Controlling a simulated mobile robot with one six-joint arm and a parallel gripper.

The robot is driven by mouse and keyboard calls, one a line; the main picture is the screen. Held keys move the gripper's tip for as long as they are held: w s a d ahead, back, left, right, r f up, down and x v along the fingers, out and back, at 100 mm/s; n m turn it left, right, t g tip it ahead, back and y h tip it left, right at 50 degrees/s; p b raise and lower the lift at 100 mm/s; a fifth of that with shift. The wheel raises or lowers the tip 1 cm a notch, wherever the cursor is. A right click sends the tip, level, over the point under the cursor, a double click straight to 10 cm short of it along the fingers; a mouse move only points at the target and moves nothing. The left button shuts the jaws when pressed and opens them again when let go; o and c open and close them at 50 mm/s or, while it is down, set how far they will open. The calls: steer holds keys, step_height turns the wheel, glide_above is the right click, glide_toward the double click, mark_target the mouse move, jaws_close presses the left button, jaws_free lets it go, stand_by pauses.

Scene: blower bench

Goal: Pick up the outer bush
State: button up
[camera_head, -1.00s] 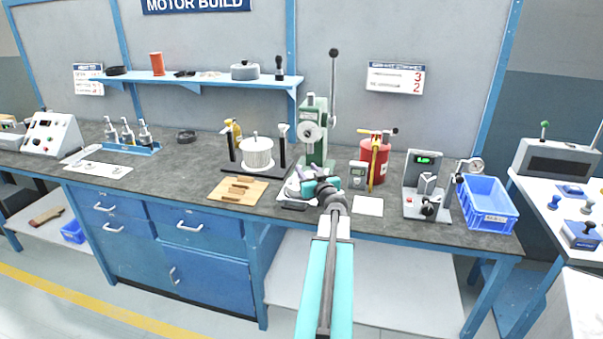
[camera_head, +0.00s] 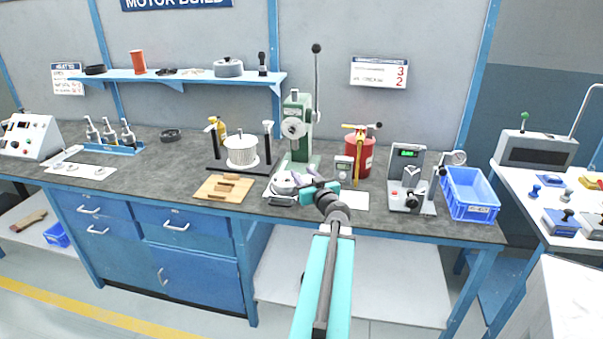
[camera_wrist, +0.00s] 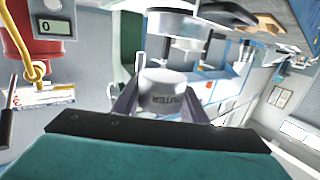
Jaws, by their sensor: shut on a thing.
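The outer bush (camera_wrist: 163,92) is a short pale grey cylinder with dark lettering on its side, seen in the wrist view. My gripper (camera_wrist: 166,105) is shut on it, one finger on each side. In the head view my gripper (camera_head: 307,187) is over the front of the bench, just in front of the green press. The bush cannot be made out clearly there. A round silver part (camera_head: 283,183) on a small tray lies just left of the gripper.
The green arbor press (camera_head: 297,130) stands behind my gripper. A red canister (camera_head: 357,155) and small meter (camera_head: 343,168) are close on the right. A wooden block (camera_head: 222,189) and wound stator (camera_head: 241,150) are left. A blue bin (camera_head: 468,195) stands far right.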

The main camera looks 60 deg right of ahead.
steer(key=shift+s+a+r+p, duration=0.35)
steer(key=shift+s+p, duration=0.25)
steer(key=shift+p, duration=1.9)
steer(key=shift+s+a+f+p, duration=0.2)
steer(key=shift+s+p, duration=0.15)
steer(key=shift+p, duration=0.7)
